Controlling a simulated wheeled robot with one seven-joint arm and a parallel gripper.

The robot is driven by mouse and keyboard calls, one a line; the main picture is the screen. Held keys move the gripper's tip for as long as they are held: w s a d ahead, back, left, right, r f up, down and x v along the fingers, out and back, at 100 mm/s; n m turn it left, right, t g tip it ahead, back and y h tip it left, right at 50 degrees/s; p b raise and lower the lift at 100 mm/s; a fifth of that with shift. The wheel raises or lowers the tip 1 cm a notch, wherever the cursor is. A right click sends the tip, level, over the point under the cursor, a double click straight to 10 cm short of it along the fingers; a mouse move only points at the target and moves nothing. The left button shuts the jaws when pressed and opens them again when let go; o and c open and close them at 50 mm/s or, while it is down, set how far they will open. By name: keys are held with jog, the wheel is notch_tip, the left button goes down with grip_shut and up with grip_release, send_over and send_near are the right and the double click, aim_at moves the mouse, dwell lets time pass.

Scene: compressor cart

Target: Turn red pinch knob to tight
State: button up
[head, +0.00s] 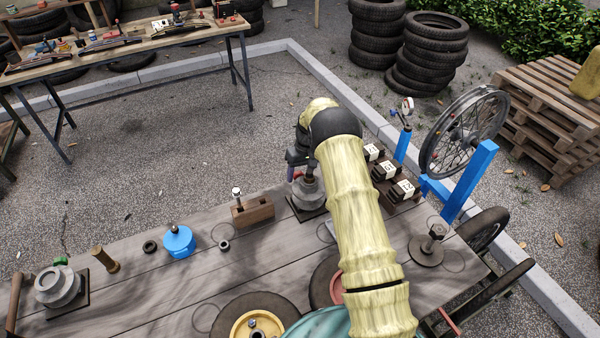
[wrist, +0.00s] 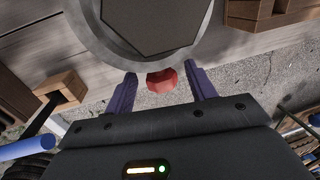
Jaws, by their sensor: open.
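The red pinch knob (wrist: 162,81) shows in the wrist view, just below the rim of a round grey metal body (wrist: 90,35). My gripper (wrist: 161,76) is open, with one purple finger on each side of the knob. I see gaps between the fingers and the knob, so it is not gripped. In the head view, the grey device (head: 309,190) stands on a dark plate on the cart, and a bit of red (head: 297,175) shows at its left side. My arm and wrist hide much of it there, and the fingertips are hard to make out. I cannot read any tightness mark.
The wooden cart top (head: 150,220) holds a blue pot (head: 179,241) and a wooden block (head: 253,211) to the left. Numbered dark blocks (head: 388,172) stand right of the device. Blue posts (head: 470,185) hold a spoked wheel (head: 464,132) at the cart's right end.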

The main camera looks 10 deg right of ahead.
jog(key=shift+f, duration=0.15)
jog(key=c, duration=1)
jog(key=shift+o, duration=0.2)
